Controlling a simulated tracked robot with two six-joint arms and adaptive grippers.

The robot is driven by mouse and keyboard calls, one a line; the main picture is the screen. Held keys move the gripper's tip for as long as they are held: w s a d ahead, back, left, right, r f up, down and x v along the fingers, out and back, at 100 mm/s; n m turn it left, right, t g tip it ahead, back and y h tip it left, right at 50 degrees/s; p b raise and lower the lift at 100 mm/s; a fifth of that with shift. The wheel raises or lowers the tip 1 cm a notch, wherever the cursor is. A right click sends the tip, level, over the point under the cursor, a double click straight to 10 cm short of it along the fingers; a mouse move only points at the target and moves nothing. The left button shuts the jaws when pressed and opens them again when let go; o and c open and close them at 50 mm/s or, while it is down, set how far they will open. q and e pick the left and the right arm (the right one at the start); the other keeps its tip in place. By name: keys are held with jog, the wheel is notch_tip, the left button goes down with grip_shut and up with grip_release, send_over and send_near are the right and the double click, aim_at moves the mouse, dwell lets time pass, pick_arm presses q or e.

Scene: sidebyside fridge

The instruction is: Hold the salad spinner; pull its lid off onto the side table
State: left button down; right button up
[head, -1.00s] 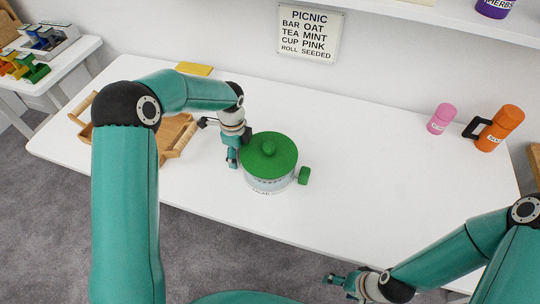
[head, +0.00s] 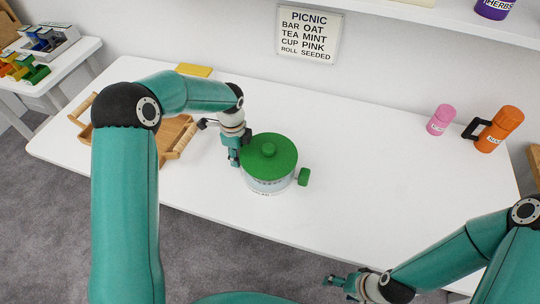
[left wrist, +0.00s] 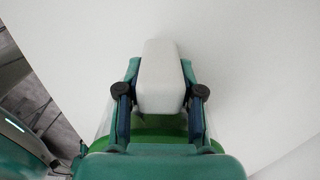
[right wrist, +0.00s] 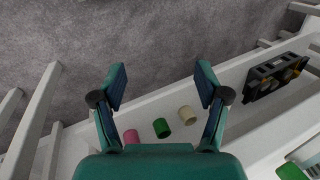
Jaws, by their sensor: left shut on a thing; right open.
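The salad spinner (head: 268,186) stands upright on the white table. It has a clear, labelled bowl and a green lid (head: 284,144) with a round knob on top. A green crank knob (head: 303,176) sticks out at its right side. The lid sits on the bowl. My left gripper (head: 234,160) is at the spinner's left side. In the left wrist view its fingers (left wrist: 160,95) are shut on a white block-shaped grip (left wrist: 160,68), with green below it. My right gripper (head: 330,280) is open and empty, low in front of the table; its spread fingers show in the right wrist view (right wrist: 160,85).
A wooden tray (head: 172,152) lies left of the spinner, with a yellow block (head: 194,70) behind. A pink cup (head: 440,119) and an orange jug (head: 500,130) stand at the right. A white side table (head: 62,70) with items is far left. The table's middle right is clear.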

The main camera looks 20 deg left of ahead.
dwell(0.4)
jog(key=shift+c, duration=0.9)
jog(key=w+d+r+n, duration=0.1)
jog(key=w+r+n, duration=0.1)
jog(key=r, duration=0.5)
jog(key=w+d+r+n, duration=0.2)
jog(key=w+r+n, duration=0.1)
jog(key=r, duration=0.5)
jog(key=w+a+r+n, duration=0.1)
jog(key=w, duration=0.2)
jog(key=w+a+r+n, duration=0.1)
jog(key=w+a, duration=0.1)
jog(key=w, duration=0.1)
jog(key=w+a+r+n+y, duration=0.1)
jog(key=w+a, duration=0.1)
jog(key=w, duration=0.1)
jog(key=shift+a+n, duration=0.2)
jog(key=shift+n, duration=0.1)
jog(key=w+a+r+n, duration=0.4)
jog(key=w+a, duration=0.3)
jog(key=n, duration=0.7)
send_near(269, 147)
jog(key=shift+g, duration=0.3)
jog(key=x, duration=1)
jog(key=shift+w+f, duration=0.2)
jog(key=shift+w, duration=0.1)
